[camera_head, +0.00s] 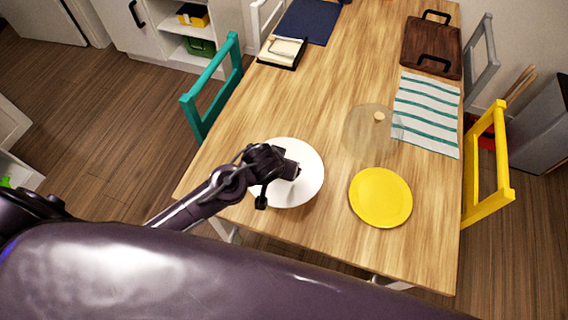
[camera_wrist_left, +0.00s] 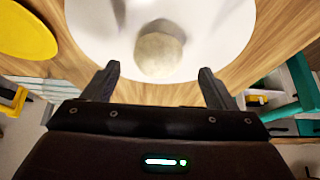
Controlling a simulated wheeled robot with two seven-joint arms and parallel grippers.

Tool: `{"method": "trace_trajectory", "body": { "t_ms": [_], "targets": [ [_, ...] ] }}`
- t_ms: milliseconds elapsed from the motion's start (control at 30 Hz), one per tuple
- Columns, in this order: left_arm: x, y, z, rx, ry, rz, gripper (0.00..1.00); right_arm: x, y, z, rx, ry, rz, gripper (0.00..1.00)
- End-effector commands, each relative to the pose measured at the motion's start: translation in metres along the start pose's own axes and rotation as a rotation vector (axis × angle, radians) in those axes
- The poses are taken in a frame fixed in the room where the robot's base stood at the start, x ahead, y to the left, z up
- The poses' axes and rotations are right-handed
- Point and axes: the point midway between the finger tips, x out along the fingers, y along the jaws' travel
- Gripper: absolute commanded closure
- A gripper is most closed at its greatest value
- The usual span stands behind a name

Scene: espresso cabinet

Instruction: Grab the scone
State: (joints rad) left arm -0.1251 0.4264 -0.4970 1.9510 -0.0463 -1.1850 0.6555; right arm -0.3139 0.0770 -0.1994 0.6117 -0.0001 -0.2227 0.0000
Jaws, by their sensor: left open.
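The scone (camera_wrist_left: 160,54) is a round, pale tan lump on a white plate (camera_wrist_left: 225,38) in the left wrist view. In the head view the white plate (camera_head: 310,184) lies on the wooden table, and my left gripper covers the scone. My left gripper (camera_head: 292,172) is over the plate. In the left wrist view its two fingers (camera_wrist_left: 158,84) are spread wide, with nothing between them, and the scone lies just beyond the fingertips, roughly centred. My right gripper is in neither view.
A yellow plate (camera_head: 380,197) lies right of the white plate. A clear round lid (camera_head: 362,135) with a knob and a striped cloth (camera_head: 428,112) lie farther back. Teal (camera_head: 212,85) and yellow (camera_head: 490,165) chairs flank the table.

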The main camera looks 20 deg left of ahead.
Motion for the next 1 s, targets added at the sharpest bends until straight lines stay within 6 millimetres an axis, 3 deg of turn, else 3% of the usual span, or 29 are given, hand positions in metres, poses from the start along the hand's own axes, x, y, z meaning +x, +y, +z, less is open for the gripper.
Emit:
{"method": "trace_trajectory", "body": {
  "t_ms": [200,367,500,867,1000],
  "targets": [
    [0.027,0.002,0.002,0.000,0.001,-0.001,0.21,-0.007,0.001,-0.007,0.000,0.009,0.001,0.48],
    [0.032,0.002,0.002,0.000,0.002,0.000,0.21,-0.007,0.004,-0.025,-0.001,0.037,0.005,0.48],
    [0.031,0.002,0.002,0.000,0.002,0.000,0.21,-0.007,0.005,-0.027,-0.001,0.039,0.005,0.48],
    [0.031,0.002,0.002,0.000,0.002,0.000,0.68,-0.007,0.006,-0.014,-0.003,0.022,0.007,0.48],
    [0.031,0.002,0.002,0.000,0.002,0.000,0.70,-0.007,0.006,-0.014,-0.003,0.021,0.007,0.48]
  ]
}}
